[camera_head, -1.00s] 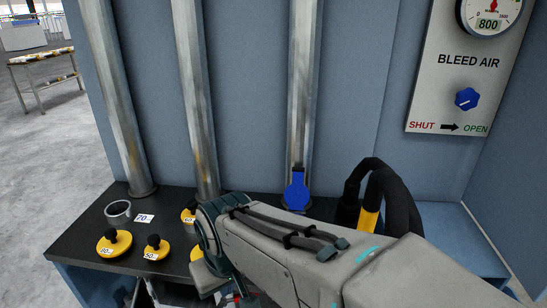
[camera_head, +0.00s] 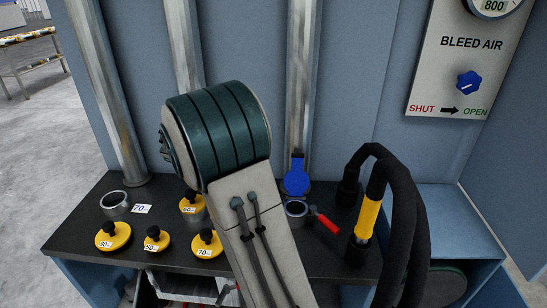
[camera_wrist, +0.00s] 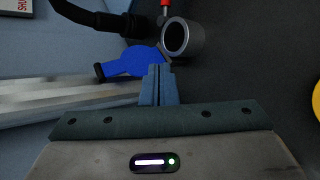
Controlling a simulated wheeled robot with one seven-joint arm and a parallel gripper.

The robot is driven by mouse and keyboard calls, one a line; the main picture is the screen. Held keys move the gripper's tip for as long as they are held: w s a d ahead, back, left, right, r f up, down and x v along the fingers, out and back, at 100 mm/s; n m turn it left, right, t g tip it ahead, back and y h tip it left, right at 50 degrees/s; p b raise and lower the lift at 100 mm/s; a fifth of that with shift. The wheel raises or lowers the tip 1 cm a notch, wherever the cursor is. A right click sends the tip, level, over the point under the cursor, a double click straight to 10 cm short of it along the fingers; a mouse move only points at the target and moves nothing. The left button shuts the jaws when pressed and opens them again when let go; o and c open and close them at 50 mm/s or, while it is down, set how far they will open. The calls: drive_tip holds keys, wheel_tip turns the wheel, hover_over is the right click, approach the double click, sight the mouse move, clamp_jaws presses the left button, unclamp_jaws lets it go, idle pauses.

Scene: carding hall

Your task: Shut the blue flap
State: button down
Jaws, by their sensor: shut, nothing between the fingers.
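The blue flap (camera_head: 297,180) stands upright at the foot of the right-hand metal pipe, its round disc facing out. A short grey socket (camera_head: 296,208) with an open dark mouth sits in front of it on the black bench top. In the wrist view the flap (camera_wrist: 140,63) lies beside the open socket (camera_wrist: 182,38). My gripper (camera_wrist: 160,70) is shut and empty, its fingertips close by the flap's edge; I cannot tell whether they touch. In the head view my arm hides the gripper.
A red-handled lever (camera_head: 325,222) sits right of the socket, near a thick black hose with a yellow sleeve (camera_head: 369,220). Yellow knobbed discs (camera_head: 113,236) and a grey ring (camera_head: 115,203) stand at left. The bleed air panel (camera_head: 450,60) hangs at right.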

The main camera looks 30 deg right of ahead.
sight(297, 174)
drive_tip(key=w+d+g+h, duration=0.1)
drive_tip(key=w+d+h, duration=0.1)
drive_tip(key=w+h, duration=0.55)
drive_tip(key=s+d+f+y+p, duration=0.1)
drive_tip(key=s+d+y+p, duration=0.1)
drive_tip(key=d, duration=0.7)
drive_tip(key=shift+f+p, duration=0.15)
drive_tip(key=shift+p, duration=0.15)
drive_tip(key=shift+a+b, duration=0.15)
drive_tip(key=shift+b, duration=0.35)
